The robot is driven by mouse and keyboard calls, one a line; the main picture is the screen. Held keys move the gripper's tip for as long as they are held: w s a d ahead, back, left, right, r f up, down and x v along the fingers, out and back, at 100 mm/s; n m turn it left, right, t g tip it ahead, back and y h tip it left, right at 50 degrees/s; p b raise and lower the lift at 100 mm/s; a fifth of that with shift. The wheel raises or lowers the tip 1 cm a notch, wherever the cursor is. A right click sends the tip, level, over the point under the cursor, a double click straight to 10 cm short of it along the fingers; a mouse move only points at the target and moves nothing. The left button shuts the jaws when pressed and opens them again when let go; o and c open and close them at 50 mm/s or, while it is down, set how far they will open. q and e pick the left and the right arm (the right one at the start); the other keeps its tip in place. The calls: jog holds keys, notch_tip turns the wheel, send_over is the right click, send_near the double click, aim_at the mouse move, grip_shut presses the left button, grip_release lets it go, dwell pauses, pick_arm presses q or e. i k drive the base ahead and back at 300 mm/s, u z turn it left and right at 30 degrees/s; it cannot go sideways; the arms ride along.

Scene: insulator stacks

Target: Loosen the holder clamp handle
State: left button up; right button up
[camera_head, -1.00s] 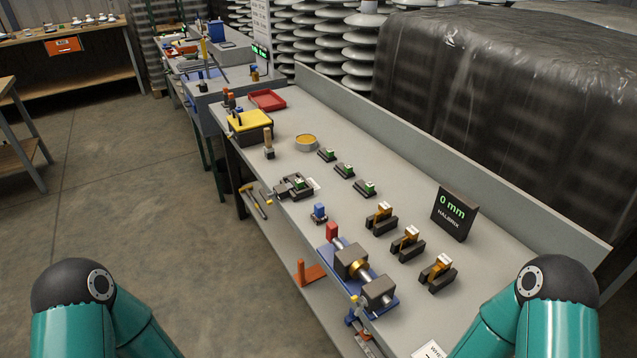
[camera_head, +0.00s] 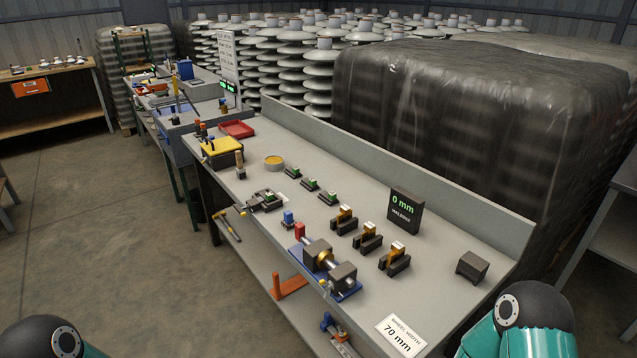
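On the long grey bench, a blue-based fixture (camera_head: 345,294) stands near the front edge with dark blocks, a shaft and a brass-coloured ring. A small dark clamp-like device (camera_head: 265,200) sits farther left at the front edge. I cannot tell for sure which of these is the holder, and no clamp handle stands out clearly. Parts of my two arms show at the bottom left and bottom right. Neither gripper is in view.
A display (camera_head: 405,211) reads 0 mm. A card (camera_head: 400,335) reads 70 mm. Several brass-and-dark holders (camera_head: 367,239) line the bench middle. A dark block (camera_head: 472,266) sits right, with bare bench around it. A hammer (camera_head: 228,226) and orange bracket (camera_head: 288,286) are along the front side.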

aim_at(240, 210)
jog(key=u, duration=0.65)
jog(key=i, duration=0.2)
jog(key=z, duration=2.75)
jog(key=k, duration=0.15)
jog(key=u, duration=0.2)
jog(key=k, duration=1.1)
jog(key=u, duration=0.95)
jog(key=i, duration=1.4)
jog(key=u, duration=0.5)
